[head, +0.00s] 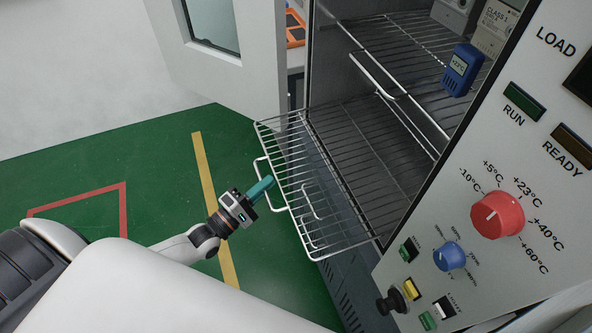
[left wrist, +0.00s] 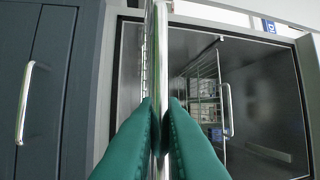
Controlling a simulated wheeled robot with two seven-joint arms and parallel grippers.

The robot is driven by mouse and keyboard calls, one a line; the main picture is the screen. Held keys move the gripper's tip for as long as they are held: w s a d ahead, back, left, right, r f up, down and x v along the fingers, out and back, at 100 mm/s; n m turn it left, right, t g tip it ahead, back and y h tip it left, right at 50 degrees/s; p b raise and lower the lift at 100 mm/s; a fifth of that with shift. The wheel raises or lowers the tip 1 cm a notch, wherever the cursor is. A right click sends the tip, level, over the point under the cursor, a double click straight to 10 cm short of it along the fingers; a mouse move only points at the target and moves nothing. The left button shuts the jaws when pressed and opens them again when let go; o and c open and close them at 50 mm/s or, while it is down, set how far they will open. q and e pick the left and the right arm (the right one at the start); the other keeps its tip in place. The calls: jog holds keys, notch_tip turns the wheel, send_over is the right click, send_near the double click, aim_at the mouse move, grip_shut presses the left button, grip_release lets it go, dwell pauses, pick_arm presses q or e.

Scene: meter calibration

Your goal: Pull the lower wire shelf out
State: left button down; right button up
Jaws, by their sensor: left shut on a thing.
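The lower wire shelf (head: 293,170) is a chrome wire rack that sticks partly out of the chamber's front opening in the head view. A wire handle loop stands at its front edge. My left gripper (head: 262,187) has teal fingers and is shut on the shelf's front handle. In the left wrist view the teal fingers (left wrist: 160,135) press from both sides on the upright metal bar (left wrist: 160,60) of the handle. The rear part of the shelf is inside the chamber. My right gripper is not in view.
An upper wire shelf (head: 385,75) holds a blue meter (head: 462,70) reading +23°C. A control panel with a red dial (head: 497,215) and a blue knob (head: 449,256) is at the right. The open white door (head: 215,60) stands behind. The green floor (head: 90,215) left of the shelf is clear.

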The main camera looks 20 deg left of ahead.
pick_arm(q)
jog(key=s+a, duration=0.5)
jog(key=shift+s+a+p, duration=0.15)
jog(key=shift+s+p, duration=0.1)
jog(key=shift+p, duration=0.1)
jog(key=c, duration=1.5)
grip_release()
jog(key=b+v, duration=0.1)
jog(key=v, duration=1.1)
jog(key=shift+b, duration=0.4)
